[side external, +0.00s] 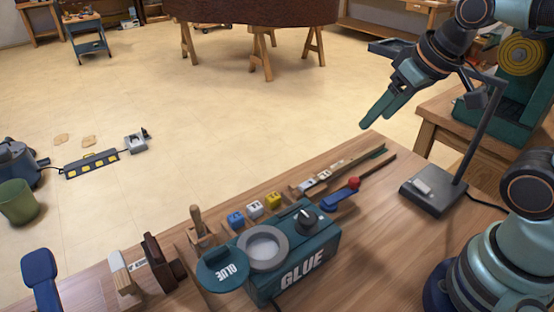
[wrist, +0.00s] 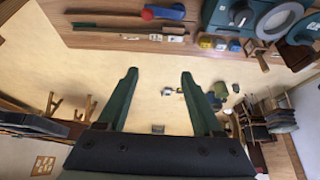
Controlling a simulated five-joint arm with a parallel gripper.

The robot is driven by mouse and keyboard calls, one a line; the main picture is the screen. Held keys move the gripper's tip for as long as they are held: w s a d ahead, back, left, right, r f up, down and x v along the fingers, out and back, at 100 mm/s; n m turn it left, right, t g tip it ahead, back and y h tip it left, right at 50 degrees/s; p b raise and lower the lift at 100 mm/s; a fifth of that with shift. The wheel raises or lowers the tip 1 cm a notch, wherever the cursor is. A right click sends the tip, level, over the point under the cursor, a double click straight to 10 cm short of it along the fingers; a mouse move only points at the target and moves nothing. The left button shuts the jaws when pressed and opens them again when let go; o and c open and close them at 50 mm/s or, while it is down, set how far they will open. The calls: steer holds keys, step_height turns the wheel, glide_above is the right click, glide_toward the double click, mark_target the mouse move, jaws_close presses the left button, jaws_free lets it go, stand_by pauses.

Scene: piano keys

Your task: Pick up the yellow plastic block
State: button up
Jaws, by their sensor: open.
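The yellow block (side external: 272,200) sits on the wooden workbench behind the glue box, at the right end of a short row. A white block (side external: 255,209) and a blue block (side external: 236,220) stand to its left. In the wrist view the yellow block (wrist: 205,42) is small, near the top, with the blue block (wrist: 234,46) to its right. My gripper (side external: 378,112) is open and empty, high up and well apart from the block, to its upper right in the side view. In the wrist view my gripper's fingers (wrist: 159,74) are spread, with floor behind them.
A teal glue box (side external: 300,262) with a round opening stands in front of the blocks. A wooden-handled tool (side external: 197,222) is to their left. Long thin tools and a blue red-ended item (side external: 341,198) lie to the right. A dark lamp-like stand (side external: 435,190) is further right.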

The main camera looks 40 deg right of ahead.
steer(key=m+g, duration=0.6)
steer(key=m, duration=1.2)
glide_above(273, 196)
step_height(273, 196, down, 11)
step_height(273, 196, down, 12)
steer(key=shift+r, duration=0.1)
jaws_close()
